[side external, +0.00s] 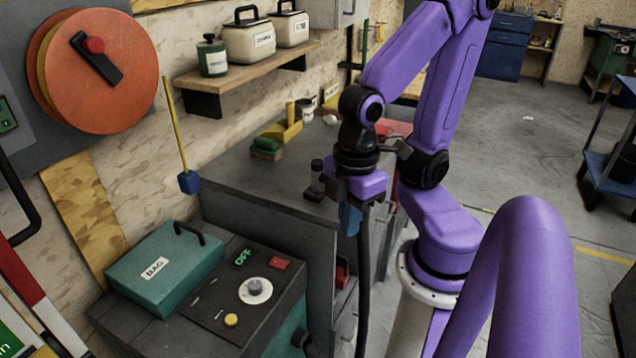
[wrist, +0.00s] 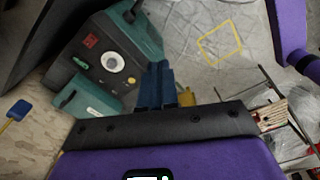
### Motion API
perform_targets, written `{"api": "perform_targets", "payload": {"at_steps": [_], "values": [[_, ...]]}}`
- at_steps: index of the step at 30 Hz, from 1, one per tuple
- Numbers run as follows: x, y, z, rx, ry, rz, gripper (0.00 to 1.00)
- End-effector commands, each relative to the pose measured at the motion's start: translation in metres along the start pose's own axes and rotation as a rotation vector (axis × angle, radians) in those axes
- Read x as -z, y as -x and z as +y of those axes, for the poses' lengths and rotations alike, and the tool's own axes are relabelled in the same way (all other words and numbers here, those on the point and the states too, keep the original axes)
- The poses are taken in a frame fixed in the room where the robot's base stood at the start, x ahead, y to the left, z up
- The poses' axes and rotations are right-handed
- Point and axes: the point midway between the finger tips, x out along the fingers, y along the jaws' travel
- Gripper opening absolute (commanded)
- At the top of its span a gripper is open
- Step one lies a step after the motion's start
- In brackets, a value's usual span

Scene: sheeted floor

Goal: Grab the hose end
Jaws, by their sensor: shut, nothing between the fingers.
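My gripper (side external: 350,225) has blue fingers pointing down, in front of the workbench and to the right of the control machine. Its fingers are shut with nothing between them; they also show together in the wrist view (wrist: 154,78). A black hose-like tube (side external: 364,275) hangs almost straight down just right of my fingers in the side view. Its upper part is close to the gripper; I cannot tell whether they touch. Its lower end runs out of the frame, and I cannot make out a hose end in the wrist view.
The machine (side external: 255,315) has a dial, a yellow button and a green case (side external: 156,265) on top; it also shows in the wrist view (wrist: 108,65). The grey workbench (side external: 235,165) holds small items. Open floor (side external: 500,130) lies behind my arm.

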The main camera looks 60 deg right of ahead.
Motion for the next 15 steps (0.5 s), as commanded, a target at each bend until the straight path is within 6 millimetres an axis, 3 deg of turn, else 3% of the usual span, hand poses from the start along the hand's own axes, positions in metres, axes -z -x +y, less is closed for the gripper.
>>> {"api": "perform_targets", "payload": {"at_steps": [6, 8, 12, 15], "values": [[0.0000, 0.0000, 0.0000, 0.000, 0.000, 0.000, 0.00], [0.0000, 0.0000, 0.0000, 0.000, 0.000, 0.000, 0.16], [0.0000, 0.0000, 0.0000, 0.000, 0.000, 0.000, 0.62], [0.0000, 0.0000, 0.0000, 0.000, 0.000, 0.000, 0.65]]}}
